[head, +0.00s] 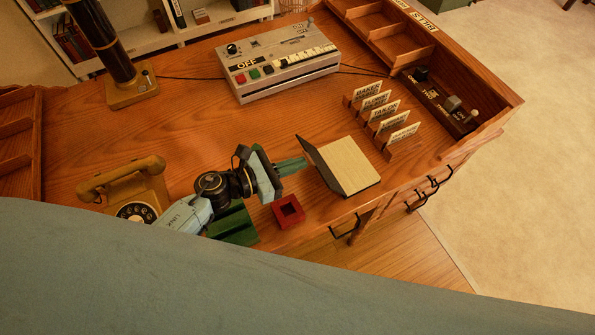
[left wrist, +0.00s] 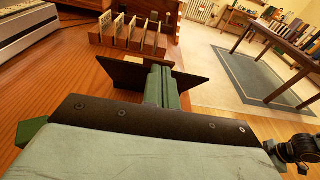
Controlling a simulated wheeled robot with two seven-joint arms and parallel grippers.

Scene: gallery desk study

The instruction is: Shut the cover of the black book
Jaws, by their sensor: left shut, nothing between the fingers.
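The black book (head: 351,166) lies open near the desk's front edge, pale pages facing up. Its dark cover (head: 311,160) stands raised and tilted along the book's left side. My left gripper (head: 303,164) is shut and empty, its green fingers pointing at the outer face of the raised cover. The tips are very close to the cover; I cannot tell whether they touch. In the left wrist view the fingers (left wrist: 163,84) overlap the dark cover (left wrist: 120,74) and hide its middle.
A rack of labelled cards (head: 388,125) stands right behind the book. A red square box (head: 288,211) and an orange telephone (head: 124,190) are near the left arm. A grey button console (head: 278,66) sits farther back. Bare desk lies between console and book.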

